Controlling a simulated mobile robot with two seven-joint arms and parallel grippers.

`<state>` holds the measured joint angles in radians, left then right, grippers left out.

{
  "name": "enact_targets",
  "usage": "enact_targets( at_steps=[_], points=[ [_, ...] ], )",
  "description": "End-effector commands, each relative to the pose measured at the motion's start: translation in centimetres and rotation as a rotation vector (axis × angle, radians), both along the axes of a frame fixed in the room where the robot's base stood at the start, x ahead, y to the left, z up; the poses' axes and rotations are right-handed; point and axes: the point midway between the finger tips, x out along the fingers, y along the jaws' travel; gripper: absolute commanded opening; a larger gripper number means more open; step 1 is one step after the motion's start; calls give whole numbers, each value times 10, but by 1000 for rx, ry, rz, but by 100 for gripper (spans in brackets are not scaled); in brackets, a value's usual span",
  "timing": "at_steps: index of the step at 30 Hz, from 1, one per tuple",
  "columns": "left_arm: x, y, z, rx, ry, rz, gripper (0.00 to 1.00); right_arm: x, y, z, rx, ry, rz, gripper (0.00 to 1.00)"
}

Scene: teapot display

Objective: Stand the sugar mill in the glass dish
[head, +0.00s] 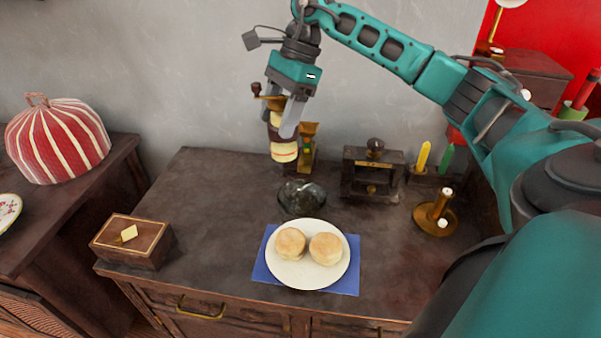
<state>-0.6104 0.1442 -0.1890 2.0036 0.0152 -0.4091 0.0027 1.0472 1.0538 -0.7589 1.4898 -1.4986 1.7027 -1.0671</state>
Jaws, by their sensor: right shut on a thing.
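The sugar mill (284,152), with a cream lower part, a dark band and a crank handle on the left, hangs roughly upright in my right gripper (282,118). The gripper points down and is shut on its upper part; the fingers hide some of it. The glass dish (301,198), dark and see-through, stands on the cabinet top below and slightly right of the mill. The mill is apart from the dish, above and behind it in the picture. My left gripper is not in view.
A dark mill with a brass top (306,150) stands behind the held one. A wooden box-like grinder (371,173), candles and a brass candlestick (436,212) stand right. A plate of buns (307,279) lies in front on a blue napkin (263,272). The cabinet top's left is mostly clear.

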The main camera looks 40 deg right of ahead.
Motion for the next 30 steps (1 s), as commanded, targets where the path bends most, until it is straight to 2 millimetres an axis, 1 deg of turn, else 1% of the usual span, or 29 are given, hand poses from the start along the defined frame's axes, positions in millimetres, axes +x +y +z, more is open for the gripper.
enact_targets(
  at_steps=[1,3,6,9,11,14,24,27,30],
  points=[
    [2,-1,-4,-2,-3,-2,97,1,-16,2,-2,-6,-115,16],
    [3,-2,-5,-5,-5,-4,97,2,-32,8,0,-4,-259,16],
    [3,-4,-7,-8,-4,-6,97,3,-50,16,1,-3,-410,16],
    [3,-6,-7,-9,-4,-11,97,3,-60,21,2,-3,-500,16],
    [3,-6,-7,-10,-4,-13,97,3,-63,19,1,-1,-527,16],
    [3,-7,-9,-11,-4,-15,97,2,-65,5,1,4,-543,16],
    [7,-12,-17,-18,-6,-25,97,2,-64,-84,1,7,-540,16],
    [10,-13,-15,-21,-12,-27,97,2,-64,-107,1,4,-539,16],
    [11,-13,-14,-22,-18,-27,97,2,-64,-123,1,3,-538,16]
  ],
)
